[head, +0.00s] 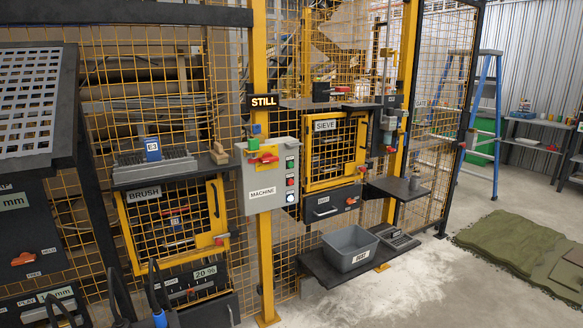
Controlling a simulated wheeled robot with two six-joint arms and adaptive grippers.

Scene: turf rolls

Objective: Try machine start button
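A grey control box (268,180) labelled MACHINE is fixed to a yellow post. Its side face carries a green button (290,165), a red button (291,181) and a bright white round one (290,198). The small labels beside them are too small to read. A red and yellow switch handle (263,158) sits on the box front. A sign (263,101) above reads STILL. My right gripper (136,285) shows two dark spread fingers at lower left, open and well short of the box. My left gripper (61,310) is cut off by the bottom edge.
A BRUSH cage door (175,222) stands left of the box, a SIEVE cage door (335,152) right of it. A grey bin (350,248) sits on a low shelf. A blue ladder (485,125) and green turf (525,246) lie farther right.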

